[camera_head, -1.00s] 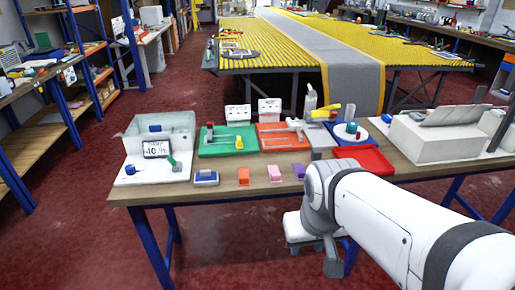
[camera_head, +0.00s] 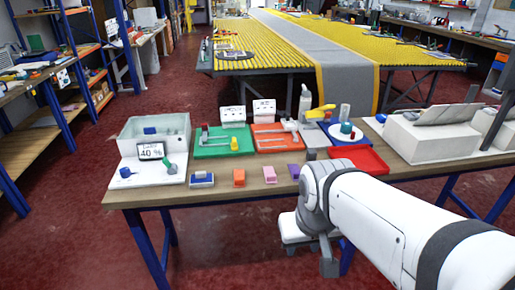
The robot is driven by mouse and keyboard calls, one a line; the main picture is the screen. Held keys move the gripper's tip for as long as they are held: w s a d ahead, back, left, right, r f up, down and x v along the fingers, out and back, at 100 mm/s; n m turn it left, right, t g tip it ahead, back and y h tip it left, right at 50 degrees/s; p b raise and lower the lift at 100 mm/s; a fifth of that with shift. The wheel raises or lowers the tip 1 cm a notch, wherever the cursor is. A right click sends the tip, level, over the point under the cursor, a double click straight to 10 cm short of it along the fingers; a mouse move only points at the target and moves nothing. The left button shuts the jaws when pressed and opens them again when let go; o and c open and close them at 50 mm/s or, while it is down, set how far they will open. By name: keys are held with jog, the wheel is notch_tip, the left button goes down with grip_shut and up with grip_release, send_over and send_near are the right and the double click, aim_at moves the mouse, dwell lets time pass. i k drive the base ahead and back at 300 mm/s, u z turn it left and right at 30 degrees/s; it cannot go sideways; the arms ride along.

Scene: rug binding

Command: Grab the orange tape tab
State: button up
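The orange tape tab (camera_head: 239,177) is a small block near the front edge of the wooden workbench (camera_head: 385,172). It stands between a blue-and-white block (camera_head: 202,179) on its left and a pink tab (camera_head: 270,174) on its right. A purple tab (camera_head: 294,171) is further right, close to my arm. My white arm comes in from the lower right, and its bent joint is in front of the bench edge, to the right of the tabs. I cannot make out my gripper's fingers. Nothing touches the orange tab.
Behind the tabs are a green tray (camera_head: 213,152), an orange tray (camera_head: 265,146) and a red tray (camera_head: 373,160). A clear bin (camera_head: 150,128) with a "40 %" sign is at left. White boxes (camera_head: 430,140) are at right. Red floor is open in front of the bench at left.

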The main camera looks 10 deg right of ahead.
aim_at(239, 174)
jog(key=k, duration=0.65)
jog(key=z, duration=0.6)
jog(key=i, duration=2)
jog(key=u, duration=0.75)
